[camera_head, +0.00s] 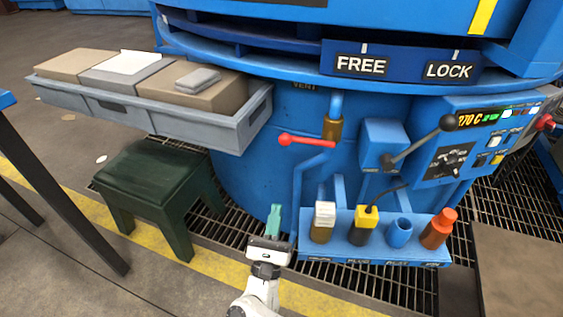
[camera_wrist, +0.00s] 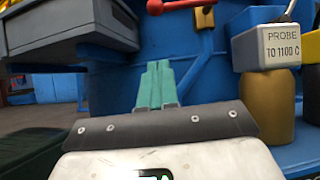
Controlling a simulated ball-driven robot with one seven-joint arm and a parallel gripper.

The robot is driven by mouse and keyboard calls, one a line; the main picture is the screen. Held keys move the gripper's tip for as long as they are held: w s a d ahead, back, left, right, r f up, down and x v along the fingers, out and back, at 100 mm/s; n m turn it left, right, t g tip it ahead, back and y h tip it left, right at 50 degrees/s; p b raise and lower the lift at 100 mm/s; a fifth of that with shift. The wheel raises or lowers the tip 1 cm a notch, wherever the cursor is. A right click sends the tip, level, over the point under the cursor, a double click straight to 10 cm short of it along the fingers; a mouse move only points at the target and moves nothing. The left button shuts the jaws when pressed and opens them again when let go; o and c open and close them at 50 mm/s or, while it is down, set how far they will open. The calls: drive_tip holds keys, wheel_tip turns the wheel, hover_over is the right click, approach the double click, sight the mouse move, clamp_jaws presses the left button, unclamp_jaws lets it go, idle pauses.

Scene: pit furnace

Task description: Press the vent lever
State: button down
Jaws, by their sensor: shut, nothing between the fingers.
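The vent lever is a red bar (camera_head: 306,140) on a brass valve body (camera_head: 332,129), under a partly hidden "VENT" label on the blue furnace wall. Its round red end points left. The red bar (camera_wrist: 180,5) and part of the brass body (camera_wrist: 205,17) also show at the top of the wrist view. My gripper (camera_head: 274,212) is below and a little left of the lever, apart from it. Its green fingers (camera_wrist: 156,80) are together, with nothing between them, and point toward the furnace wall.
A blue rack (camera_head: 375,250) with probes and an orange-capped bottle (camera_head: 440,229) stands right of my gripper. A grey tray (camera_head: 235,128) of blocks juts out at upper left, above a dark green stool (camera_head: 150,172). A black-knobbed lever (camera_head: 420,142) is at right.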

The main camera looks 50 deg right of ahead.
drive_tip(key=a+r+x, duration=0.1)
drive_tip(key=r+x, duration=0.1)
drive_tip(key=x, duration=1.1)
drive_tip(key=shift+s+a+r, duration=0.15)
drive_tip(key=shift+s+a, duration=0.1)
drive_tip(key=shift+s, duration=0.15)
drive_tip(key=shift+r+m+b, duration=0.1)
drive_tip(key=shift+m+b, duration=0.2)
drive_tip(key=shift+b, duration=0.05)
